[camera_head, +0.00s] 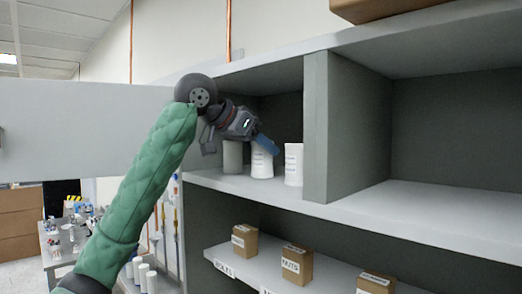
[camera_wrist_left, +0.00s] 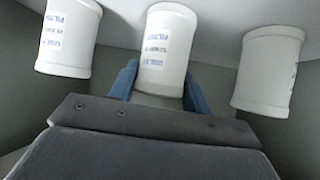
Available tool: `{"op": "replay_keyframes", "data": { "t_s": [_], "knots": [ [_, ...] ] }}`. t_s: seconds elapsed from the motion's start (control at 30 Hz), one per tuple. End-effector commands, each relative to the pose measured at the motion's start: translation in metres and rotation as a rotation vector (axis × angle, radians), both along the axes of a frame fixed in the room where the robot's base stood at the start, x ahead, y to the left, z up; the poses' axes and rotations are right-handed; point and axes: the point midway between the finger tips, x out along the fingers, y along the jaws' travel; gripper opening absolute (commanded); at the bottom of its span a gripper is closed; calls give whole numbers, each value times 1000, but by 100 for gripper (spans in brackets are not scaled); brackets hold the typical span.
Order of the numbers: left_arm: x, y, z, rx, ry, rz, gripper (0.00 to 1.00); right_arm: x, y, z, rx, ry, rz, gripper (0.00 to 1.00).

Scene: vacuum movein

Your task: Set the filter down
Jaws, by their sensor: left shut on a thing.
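My left gripper (camera_head: 266,145) reaches into the upper left shelf compartment, with its blue fingers shut on a white cylindrical filter (camera_head: 262,165). The wrist view shows this held filter (camera_wrist_left: 165,48) with printed lettering, between the two blue fingers (camera_wrist_left: 160,85). Its base is at the level of the shelf board; I cannot tell whether it touches. A second filter (camera_head: 232,157) is to its left and a third filter (camera_head: 293,165) to its right in the head view. The wrist view also shows a filter (camera_wrist_left: 68,38) and another filter (camera_wrist_left: 268,72) on either side, apart from the held one.
A grey divider (camera_head: 316,130) stands right of the filters. The compartment beyond it has an empty board (camera_head: 430,215). Small brown boxes (camera_head: 297,265) stand on the lower shelf. An open grey door panel (camera_head: 80,130) is behind my left arm.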

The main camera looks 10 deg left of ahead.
Motion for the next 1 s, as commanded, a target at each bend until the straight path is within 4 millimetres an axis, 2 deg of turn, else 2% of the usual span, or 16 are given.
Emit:
{"op": "replay_keyframes", "data": {
  "t_s": [0.27, 0.3, 0.4, 0.67, 0.83, 0.93, 1.0],
  "knots": [
    [0, 0, -2, 0, 0, 0, 18, 0, 0, 0, 0, 1, 0, 36],
    [0, 0, -2, 0, 0, 0, 54, 1, 1, 0, 0, 0, 0, 36],
    [0, 0, -2, 0, 0, 0, 70, 1, 1, 0, 1, -2, -1, 36],
    [0, 0, -1, 0, 0, 0, 70, 1, 0, 1, 0, -1, -1, 36],
    [-5, 6, 8, 0, -2, 2, 70, -2, 0, 4, 0, -1, -1, 36],
    [-14, 14, 17, 0, -2, 2, 70, -11, -2, 4, -1, 9, -1, 36],
    [-21, 22, 25, 0, -3, 2, 70, -26, -4, 2, -2, 19, 1, 36]
  ]
}}
